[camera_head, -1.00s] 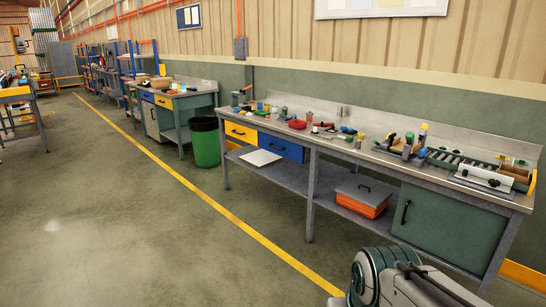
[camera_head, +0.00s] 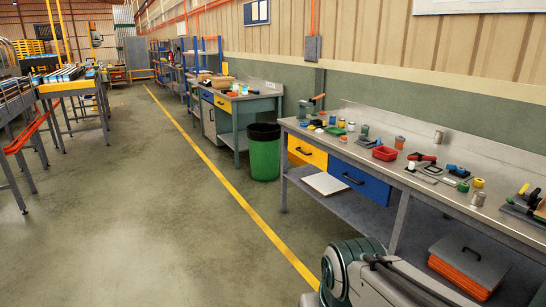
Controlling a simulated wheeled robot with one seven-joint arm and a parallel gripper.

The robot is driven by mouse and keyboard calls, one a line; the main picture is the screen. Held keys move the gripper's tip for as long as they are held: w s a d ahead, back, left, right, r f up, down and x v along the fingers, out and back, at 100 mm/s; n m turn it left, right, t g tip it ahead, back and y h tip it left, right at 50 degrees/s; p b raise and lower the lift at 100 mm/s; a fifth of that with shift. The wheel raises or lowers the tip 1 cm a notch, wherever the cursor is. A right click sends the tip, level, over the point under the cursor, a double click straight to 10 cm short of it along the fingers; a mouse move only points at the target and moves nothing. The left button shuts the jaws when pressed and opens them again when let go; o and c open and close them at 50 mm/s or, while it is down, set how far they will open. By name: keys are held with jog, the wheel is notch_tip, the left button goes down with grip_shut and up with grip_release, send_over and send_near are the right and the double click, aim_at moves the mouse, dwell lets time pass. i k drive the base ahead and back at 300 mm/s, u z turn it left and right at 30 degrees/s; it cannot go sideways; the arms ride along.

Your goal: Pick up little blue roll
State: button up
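A long metal-topped workbench (camera_head: 395,178) runs along the right side, with many small items on it. A small blue item (camera_head: 451,168) lies among tools on its top; it is too small to tell whether it is the little blue roll. My arm (camera_head: 352,272) shows at the bottom right, in front of the bench. My gripper is not in view, so what it does is hidden.
A green bin (camera_head: 264,152) stands between the workbench and a farther bench (camera_head: 247,103). Conveyor-like tables (camera_head: 77,88) stand at the left. The grey floor (camera_head: 120,235) is clear left of the yellow line (camera_head: 235,215).

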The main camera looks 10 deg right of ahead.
aim_at(460, 169)
jog(key=i, duration=1.65)
jog(key=z, duration=0.65)
jog(key=i, duration=1.35)
jog(key=z, duration=1.7)
jog(key=i, duration=0.85)
jog(key=z, duration=0.55)
